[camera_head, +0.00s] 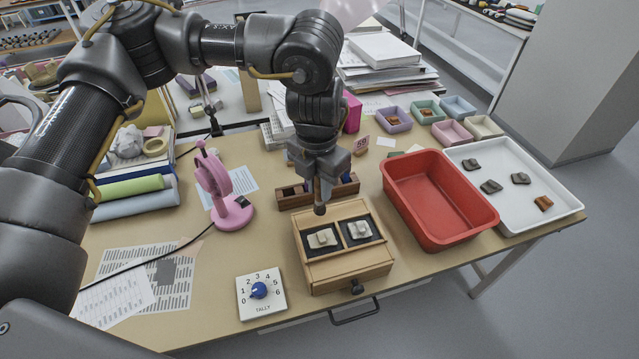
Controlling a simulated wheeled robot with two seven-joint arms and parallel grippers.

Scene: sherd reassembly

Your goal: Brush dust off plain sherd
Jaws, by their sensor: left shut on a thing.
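A wooden box (350,268) stands near the table's front edge with two dark-lined compartments. A pale sherd (321,238) lies in the left compartment and another pale sherd (358,231) in the right one. Which of them is the plain one, and any dust, is too small to tell. My left gripper (319,188) points down just behind the box's back edge, above the left compartment's far side. It is shut on a slim brush (320,208) with a dark lower end, mostly hidden by the fingers. My right gripper is out of view.
A wooden rack (344,189) stands behind the box. A red tub (435,242) and a white tray (570,203) with several sherds are at right. A pink clamp-like device (238,213) stands left. A tally dial (276,304) lies front left. Bare table lies left of the box.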

